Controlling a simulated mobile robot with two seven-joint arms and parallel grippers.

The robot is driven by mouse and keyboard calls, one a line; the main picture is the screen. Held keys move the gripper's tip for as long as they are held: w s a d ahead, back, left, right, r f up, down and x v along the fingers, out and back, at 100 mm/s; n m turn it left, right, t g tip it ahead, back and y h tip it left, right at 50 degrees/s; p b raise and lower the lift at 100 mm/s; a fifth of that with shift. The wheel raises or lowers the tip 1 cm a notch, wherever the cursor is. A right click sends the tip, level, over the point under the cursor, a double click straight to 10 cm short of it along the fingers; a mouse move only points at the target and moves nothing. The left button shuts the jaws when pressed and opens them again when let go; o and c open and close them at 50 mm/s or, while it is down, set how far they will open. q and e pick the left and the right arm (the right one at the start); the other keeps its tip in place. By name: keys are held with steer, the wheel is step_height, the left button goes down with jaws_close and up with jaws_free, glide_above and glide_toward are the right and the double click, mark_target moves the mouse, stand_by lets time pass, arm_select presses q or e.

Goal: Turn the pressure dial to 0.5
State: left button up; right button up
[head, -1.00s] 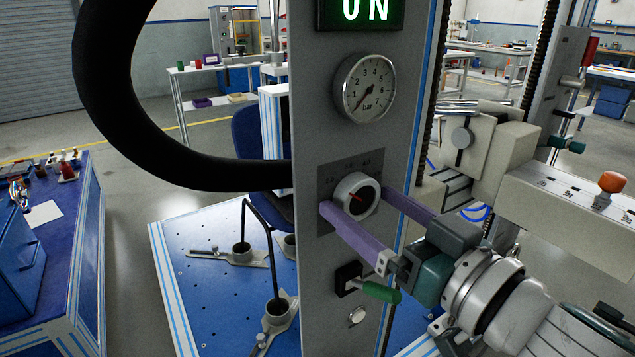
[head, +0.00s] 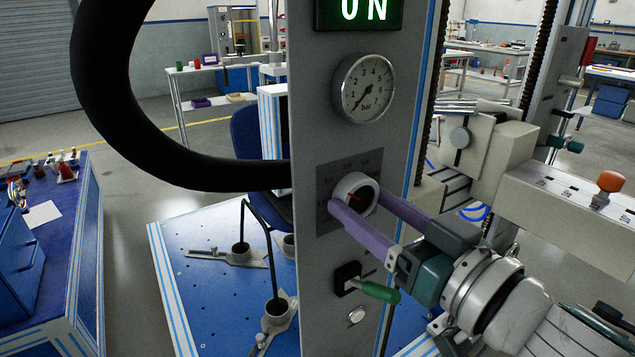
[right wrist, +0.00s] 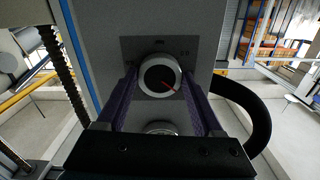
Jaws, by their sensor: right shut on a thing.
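The pressure dial (head: 353,183) is a round knob with a light rim, a black face and a red pointer line. It sits on a darker plate (head: 327,180) on the front of the grey column. My right gripper (head: 356,203) has its two purple fingers on either side of the dial, shut on it. In the right wrist view the dial (right wrist: 160,66) lies between the fingers, with the red line pointing to the lower right. The scale marks are too small to read. Above is a round bar gauge (head: 368,78), its needle pointing lower left. My left gripper is not in view.
A green-handled lever (head: 380,292) sticks out just below my right gripper. A lit ON display (head: 362,11) is at the column's top. A thick black hose (head: 95,90) curves in from the left. A blue table (head: 200,290) with metal fixtures stands at lower left.

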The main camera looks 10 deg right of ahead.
steer(key=shift+n, duration=0.3)
steer(key=shift+n, duration=0.9)
steer(key=n, duration=0.3)
steer(key=shift+n, duration=0.3)
steer(key=n, duration=0.5)
steer(key=shift+n+b, duration=0.3)
steer(key=shift+b, duration=0.1)
steer(key=shift+r, duration=0.1)
steer(key=o, duration=1.4)
steer(key=shift+d, duration=0.1)
